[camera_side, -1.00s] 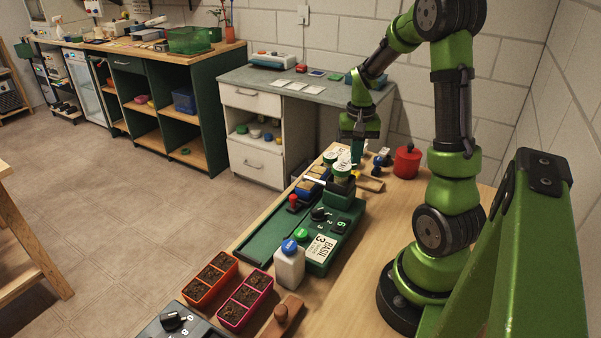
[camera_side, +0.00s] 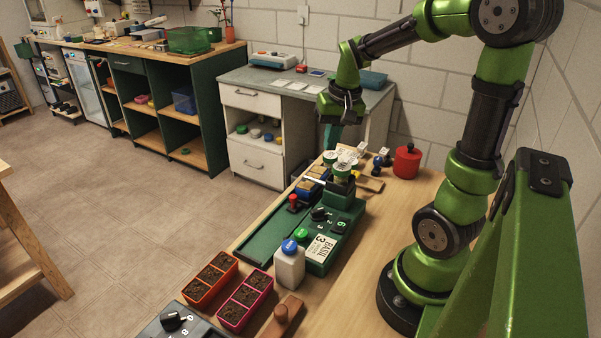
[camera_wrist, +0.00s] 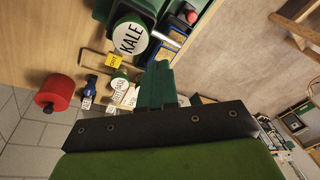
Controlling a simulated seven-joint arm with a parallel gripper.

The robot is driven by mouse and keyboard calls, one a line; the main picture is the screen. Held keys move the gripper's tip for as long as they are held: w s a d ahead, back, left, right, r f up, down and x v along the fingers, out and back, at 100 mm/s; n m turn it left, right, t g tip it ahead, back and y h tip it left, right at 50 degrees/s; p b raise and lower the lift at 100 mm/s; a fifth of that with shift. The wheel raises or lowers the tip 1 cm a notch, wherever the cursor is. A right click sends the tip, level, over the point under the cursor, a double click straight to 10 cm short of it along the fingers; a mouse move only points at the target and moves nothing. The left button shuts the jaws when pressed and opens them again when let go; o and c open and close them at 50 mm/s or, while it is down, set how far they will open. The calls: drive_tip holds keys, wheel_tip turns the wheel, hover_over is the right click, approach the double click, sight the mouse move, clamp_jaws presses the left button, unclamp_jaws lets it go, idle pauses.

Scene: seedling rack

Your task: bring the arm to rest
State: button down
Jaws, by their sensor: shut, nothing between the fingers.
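My gripper (camera_side: 331,138) is shut and empty, hanging in the air beyond the far end of the green seedling machine (camera_side: 263,240) in the side view. In the wrist view its dark green fingers (camera_wrist: 157,84) are together with nothing between them. A white-topped round container marked KALE (camera_wrist: 129,38) is near the fingers in the wrist view, apart from them as far as I can tell. My arm reaches left from its base at the right of the wooden bench (camera_side: 365,275).
A red canister (camera_side: 407,161) stands at the back right of the bench. A blue-capped white bottle (camera_side: 289,264), an orange planter (camera_side: 210,279) and a pink planter (camera_side: 245,300) stand nearer the front. A grey-topped cabinet (camera_side: 262,130) stands behind the gripper.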

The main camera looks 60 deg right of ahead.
drive_tip(key=s+a+r+n+t+y, duration=0.1)
drive_tip(key=s+a+r+n+t, duration=0.1)
drive_tip(key=a, duration=0.7)
drive_tip(key=s+a+r+n+t+y, duration=0.1)
drive_tip(key=s+a+r+n+t, duration=0.1)
drive_tip(key=a, duration=0.8)
wheel_tip(320, 180, up, 2)
drive_tip(key=shift+s+a+r+n+t, duration=0.2)
drive_tip(key=shift+s+n+t, duration=0.25)
drive_tip(key=shift+n, duration=0.45)
